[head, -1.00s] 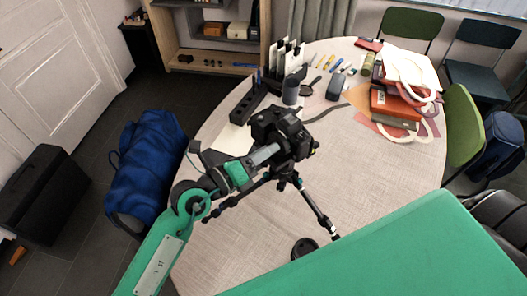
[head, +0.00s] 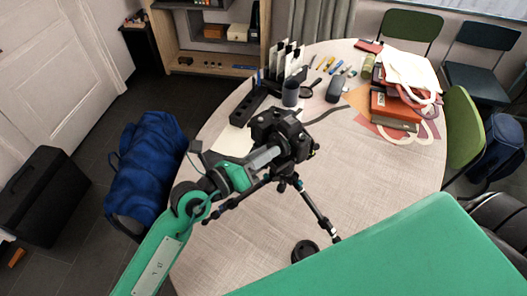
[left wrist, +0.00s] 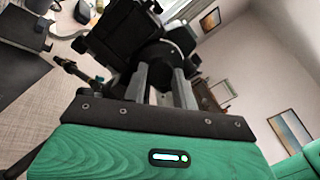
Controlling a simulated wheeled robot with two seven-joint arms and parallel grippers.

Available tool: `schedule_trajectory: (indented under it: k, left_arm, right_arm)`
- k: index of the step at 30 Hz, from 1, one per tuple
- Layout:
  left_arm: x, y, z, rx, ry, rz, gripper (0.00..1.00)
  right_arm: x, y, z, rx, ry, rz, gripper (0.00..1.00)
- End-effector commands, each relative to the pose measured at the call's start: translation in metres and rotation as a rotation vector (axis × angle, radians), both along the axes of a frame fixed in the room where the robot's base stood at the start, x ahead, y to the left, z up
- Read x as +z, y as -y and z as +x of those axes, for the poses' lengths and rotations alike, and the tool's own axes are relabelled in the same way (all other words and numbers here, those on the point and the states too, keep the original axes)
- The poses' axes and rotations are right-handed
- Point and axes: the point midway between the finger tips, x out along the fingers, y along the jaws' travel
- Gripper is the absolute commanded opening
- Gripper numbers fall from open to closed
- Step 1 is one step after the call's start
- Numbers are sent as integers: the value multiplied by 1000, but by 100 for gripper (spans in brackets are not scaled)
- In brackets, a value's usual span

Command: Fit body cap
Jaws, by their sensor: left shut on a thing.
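A black camera (head: 280,130) stands on a black tripod (head: 318,210) on the round table. My left gripper (head: 272,155) reaches in from the left to the front of the camera, its fingers hidden partly by the wrist. In the left wrist view the gripper (left wrist: 163,85) has its two grey fingers shut on a dark round piece, apparently the body cap (left wrist: 160,58), against or very close to the camera (left wrist: 118,35). I cannot tell whether the cap is seated. My right gripper is not in view.
A black round object (head: 304,250) lies by a tripod foot on the round table (head: 385,185). A blue duffel bag (head: 146,165) is left of the table.

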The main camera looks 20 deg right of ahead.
Motion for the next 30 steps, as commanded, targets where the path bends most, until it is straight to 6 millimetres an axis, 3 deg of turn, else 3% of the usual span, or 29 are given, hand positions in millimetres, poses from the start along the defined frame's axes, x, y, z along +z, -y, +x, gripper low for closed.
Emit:
schedule_trajectory:
  k: [11, 21, 22, 25, 26, 30]
  left_arm:
    - [0, 1, 0, -2, 239, 64, 2]
    - [0, 1, 0, -1, 281, 76, 2]
    - [1, 1, 0, -1, 294, 80, 29]
    - [1, 1, 0, -1, 289, 78, 49]
    - [1, 1, 0, -1, 289, 78, 53]
    - [1, 0, 0, 0, 288, 78, 53]
  right_arm:
    - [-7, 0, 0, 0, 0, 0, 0]
    - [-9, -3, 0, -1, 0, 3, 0]
    - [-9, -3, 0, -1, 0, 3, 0]
    - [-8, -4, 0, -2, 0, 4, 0]
    - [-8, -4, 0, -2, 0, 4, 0]
    - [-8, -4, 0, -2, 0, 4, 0]
